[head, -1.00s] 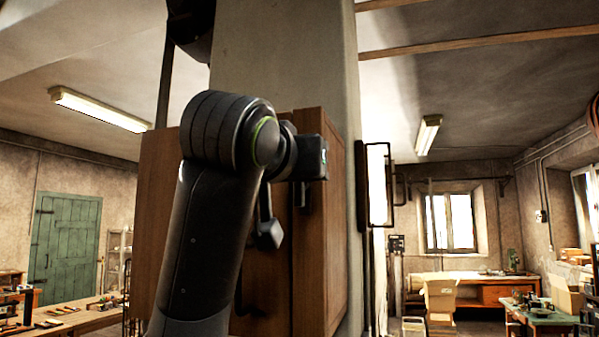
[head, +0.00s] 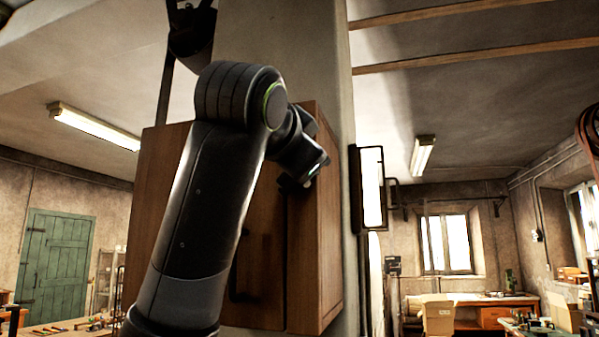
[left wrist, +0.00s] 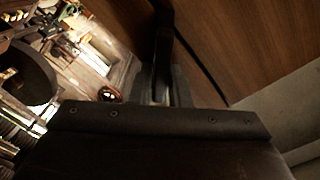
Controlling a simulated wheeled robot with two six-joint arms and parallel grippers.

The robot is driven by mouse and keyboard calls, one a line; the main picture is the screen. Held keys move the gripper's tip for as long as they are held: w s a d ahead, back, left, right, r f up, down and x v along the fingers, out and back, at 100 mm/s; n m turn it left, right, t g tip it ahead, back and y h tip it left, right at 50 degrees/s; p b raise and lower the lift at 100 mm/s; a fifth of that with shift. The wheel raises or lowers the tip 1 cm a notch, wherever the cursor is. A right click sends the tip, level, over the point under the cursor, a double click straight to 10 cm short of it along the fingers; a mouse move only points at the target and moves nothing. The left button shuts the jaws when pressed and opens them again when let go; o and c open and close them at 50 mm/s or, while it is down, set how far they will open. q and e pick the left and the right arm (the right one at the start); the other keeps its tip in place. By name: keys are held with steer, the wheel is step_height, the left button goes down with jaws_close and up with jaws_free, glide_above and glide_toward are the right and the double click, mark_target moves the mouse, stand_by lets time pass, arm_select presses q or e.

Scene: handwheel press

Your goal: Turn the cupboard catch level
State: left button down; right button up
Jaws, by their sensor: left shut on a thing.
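The wooden cupboard (head: 265,285) hangs on a pale pillar, its door closed as far as I can see. My left arm crosses in front of it, and the wrist is tilted downward at the door; the arm hides the catch in the head view. In the left wrist view, a dark bar, which looks like the catch (left wrist: 163,45), stands out along the wooden door. My left gripper (left wrist: 163,88) is shut on it, one finger on each side. The bar's exact angle to level is hard to tell. My right gripper is not in view.
A dark curved handle (head: 238,270) is low on the cupboard front, partly behind my arm. A dark-framed bright panel (head: 369,188) sticks out right of the pillar. Workbenches and a green door (head: 55,262) are far behind, with open room between.

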arm_select(q)
steer(key=m+b, duration=0.1)
steer(key=m, duration=0.1)
steer(key=m+b, duration=0.1)
steer(key=m, duration=0.1)
steer(key=shift+d+f+m, duration=0.15)
steer(key=shift+f+m, duration=0.15)
steer(key=shift+f, duration=0.1)
steer(key=m, duration=0.1)
steer(key=m+b, duration=0.1)
steer(key=m, duration=0.2)
steer(key=shift+f+b, duration=0.25)
steer(key=shift+b, duration=0.05)
steer(key=shift+d+m, duration=0.1)
steer(key=shift+m, duration=0.2)
steer(key=c, duration=1.4)
jaws_free()
steer(key=shift+c, duration=0.2)
steer(key=shift+s, duration=0.1)
